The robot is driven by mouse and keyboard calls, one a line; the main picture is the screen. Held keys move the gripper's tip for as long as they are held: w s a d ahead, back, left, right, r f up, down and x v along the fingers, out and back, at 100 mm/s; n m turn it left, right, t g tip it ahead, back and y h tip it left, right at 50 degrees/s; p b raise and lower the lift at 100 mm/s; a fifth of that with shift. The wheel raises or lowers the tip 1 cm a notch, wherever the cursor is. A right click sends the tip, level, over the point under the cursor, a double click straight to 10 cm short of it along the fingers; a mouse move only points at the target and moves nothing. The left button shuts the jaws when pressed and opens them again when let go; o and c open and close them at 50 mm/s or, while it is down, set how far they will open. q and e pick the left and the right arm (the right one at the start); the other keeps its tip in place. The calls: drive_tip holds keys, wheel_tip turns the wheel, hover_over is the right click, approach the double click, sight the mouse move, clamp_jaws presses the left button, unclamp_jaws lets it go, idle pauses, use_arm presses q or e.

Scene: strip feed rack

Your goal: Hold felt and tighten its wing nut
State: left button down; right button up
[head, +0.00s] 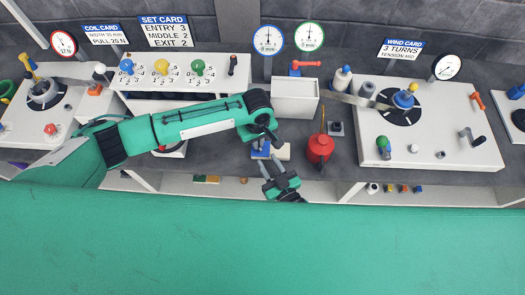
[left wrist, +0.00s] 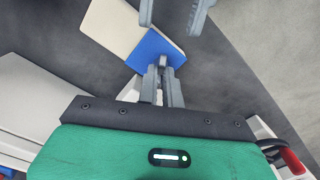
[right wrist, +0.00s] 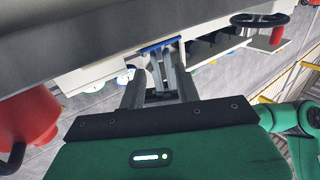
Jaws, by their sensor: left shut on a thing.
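My right gripper (head: 279,180) is in front of the felt, fingers apart (right wrist: 160,84) and apparently empty. In the right wrist view the left fingers show between them. I cannot make out the wing nut.
A red can (head: 320,148) with a thin spout stands close to the right of the felt. A white box (head: 295,100) with a red lever is behind. The white winding panel (head: 440,140) is at the right, the dial panel (head: 190,73) at the back left.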

sight(262, 152)
drive_tip(key=shift+v, duration=2.25)
drive_tip(key=shift+n+g+y, duration=0.3)
drive_tip(key=shift+n+y, duration=0.1)
drive_tip(key=shift+y, duration=0.1)
drive_tip(key=x, duration=0.5)
drive_tip(key=f+x, duration=0.1)
drive_tip(key=x, duration=0.1)
drive_tip(key=shift+w, duration=0.5)
drive_tip(key=shift+r, duration=0.1)
clamp_jaws()
drive_tip(key=shift+d, duration=0.1)
unclamp_jaws()
